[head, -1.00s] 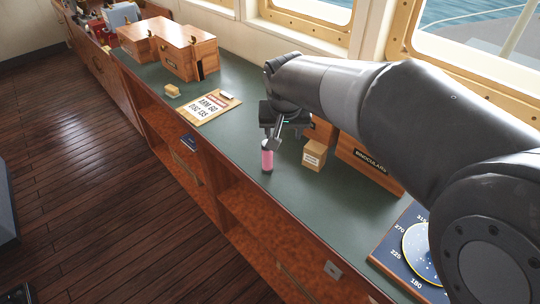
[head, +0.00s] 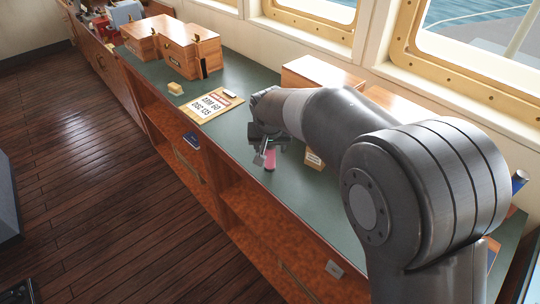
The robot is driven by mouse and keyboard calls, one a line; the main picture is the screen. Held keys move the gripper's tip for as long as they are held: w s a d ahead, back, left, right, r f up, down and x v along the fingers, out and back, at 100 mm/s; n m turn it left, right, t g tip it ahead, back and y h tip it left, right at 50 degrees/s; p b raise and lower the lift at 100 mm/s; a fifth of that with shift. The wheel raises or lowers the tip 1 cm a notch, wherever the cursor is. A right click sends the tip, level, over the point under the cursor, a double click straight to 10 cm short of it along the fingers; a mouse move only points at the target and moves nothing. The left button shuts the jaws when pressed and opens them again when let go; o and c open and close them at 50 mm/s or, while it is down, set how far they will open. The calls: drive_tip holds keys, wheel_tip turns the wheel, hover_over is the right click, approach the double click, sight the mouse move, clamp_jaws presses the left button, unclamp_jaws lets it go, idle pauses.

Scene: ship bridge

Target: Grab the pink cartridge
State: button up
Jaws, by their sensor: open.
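The pink cartridge (head: 271,159) stands upright on the green counter top (head: 222,142), near its front edge. It is a small pink cylinder, and my gripper partly covers its top. My gripper (head: 266,157) is open and comes down from the end of my arm right at the cartridge. One finger shows in front of the cartridge's left side. The other finger is hard to make out. I cannot tell whether the fingers touch it.
A small cardboard box (head: 314,160) stands just right of the cartridge, partly behind my arm. A clipboard with a printed sheet (head: 213,105) lies to the left, with a small wooden block (head: 175,88) beyond it. Wooden cases (head: 172,46) stand further along the counter.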

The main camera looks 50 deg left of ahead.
drive_tip(key=shift+w+a+f, duration=0.1)
drive_tip(key=shift+a+f, duration=0.05)
drive_tip(key=shift+f, duration=0.2)
drive_tip(key=shift+c, duration=0.3)
drive_tip(key=c, duration=1.1)
drive_tip(key=shift+o, duration=0.2)
